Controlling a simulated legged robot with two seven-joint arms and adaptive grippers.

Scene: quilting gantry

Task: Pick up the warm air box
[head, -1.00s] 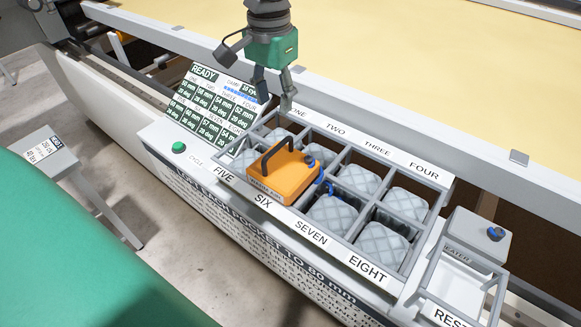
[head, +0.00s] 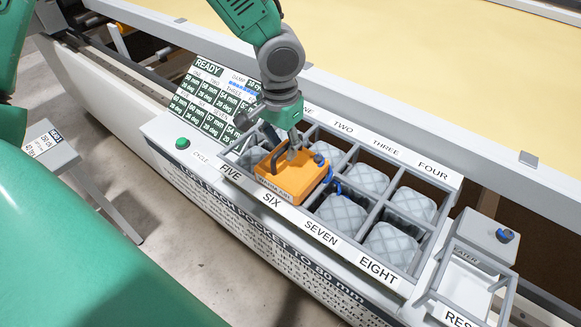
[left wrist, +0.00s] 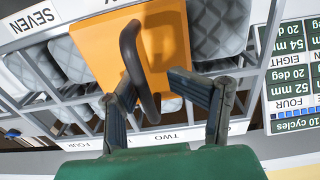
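The warm air box (head: 296,184) is orange with a dark arched handle and a lettered front. It sits on the grey pocket rack (head: 357,213), near the FIVE and SIX labels. A blue fitting shows at its right side. My left gripper (head: 292,150) is right above the box, at its handle. In the left wrist view my left gripper (left wrist: 168,88) has its two fingers apart, with the handle (left wrist: 137,62) between them and close to the left finger. Whether a finger touches it I cannot tell. The orange top (left wrist: 165,45) lies beyond. My right gripper is not in view.
Quilted grey blocks (head: 343,212) fill several pockets around the box. A status panel (head: 215,97) reading READY stands left of the rack, with a green button (head: 182,143) below it. A grey heater stand (head: 478,238) is at the right. A long rail (head: 420,132) runs behind.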

